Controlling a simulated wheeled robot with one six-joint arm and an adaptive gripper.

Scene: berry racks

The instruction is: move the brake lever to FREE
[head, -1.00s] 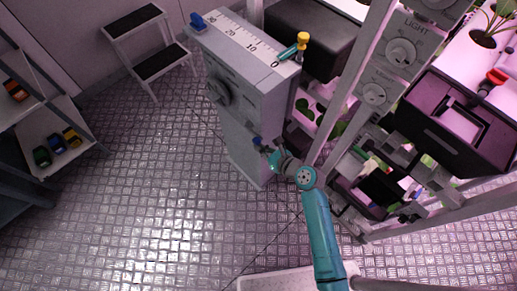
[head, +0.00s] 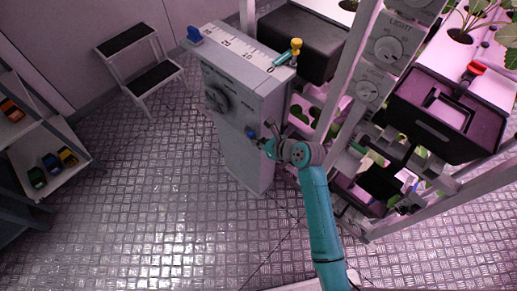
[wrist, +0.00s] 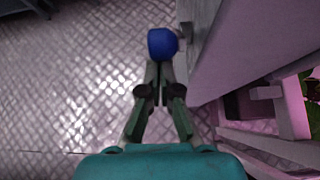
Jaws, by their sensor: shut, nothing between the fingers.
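A blue knob (head: 250,132), seemingly the end of the brake lever, stands out from the front of a grey cabinet (head: 232,140), below its round dial. The lever's arm and any FREE marking cannot be made out. My gripper (head: 263,143) is at the knob's lower right, close to the cabinet face. In the wrist view the blue knob (wrist: 162,43) lies just beyond the fingertips of my gripper (wrist: 158,72). The fingers are together with nothing between them. Whether they touch the knob is unclear.
The cabinet wall (wrist: 235,50) runs close along the right in the wrist view. A planting rack (head: 350,80) with black boxes stands right of the cabinet. A step stool (head: 140,55) and a shelf with toy cars (head: 50,162) are at left. The floor between is clear.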

